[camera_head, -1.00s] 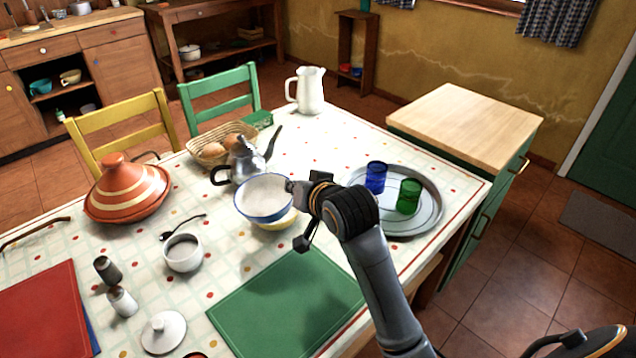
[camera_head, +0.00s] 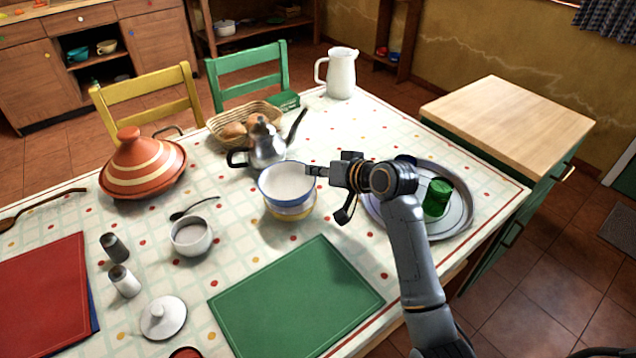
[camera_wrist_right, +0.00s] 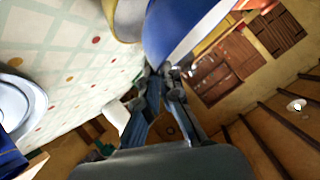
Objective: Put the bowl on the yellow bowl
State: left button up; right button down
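The bowl (camera_head: 285,199), white inside with a blue outer band, sits nearly level directly over the yellow bowl (camera_head: 291,214). Only a low yellow-and-white part of that lower bowl shows beneath it. Whether the two touch is hard to tell. My right gripper (camera_head: 317,170) is at the bowl's right rim, its fingers closed on the rim. In the right wrist view the fingertips (camera_wrist_right: 167,72) meet the blue bowl wall (camera_wrist_right: 183,28), with the yellow bowl (camera_wrist_right: 123,22) beside it. My left gripper is not in view.
A metal teapot (camera_head: 268,148) stands close behind the bowls. A sugar bowl (camera_head: 191,236) is to the left and a green placemat (camera_head: 295,300) in front.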

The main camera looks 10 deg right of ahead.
jog(key=f, duration=0.1)
jog(key=w+f, duration=0.1)
jog(key=f, duration=0.2)
jog(key=shift+w+d+f, duration=0.15)
jog(key=shift+d+f, duration=0.1)
jog(key=shift+f, duration=0.05)
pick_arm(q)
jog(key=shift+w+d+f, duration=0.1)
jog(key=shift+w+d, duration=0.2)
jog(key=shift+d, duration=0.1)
pick_arm(e)
jog(key=c, duration=1.5)
grip_release()
jog(key=shift+f, duration=0.1)
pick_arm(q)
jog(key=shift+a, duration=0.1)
pick_arm(e)
jog(key=shift+s+d+r, duration=0.3)
jog(key=shift+s+r, duration=0.05)
jog(key=shift+s, duration=0.05)
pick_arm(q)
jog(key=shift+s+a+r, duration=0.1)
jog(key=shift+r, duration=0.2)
pick_arm(e)
jog(key=v, duration=1.1)
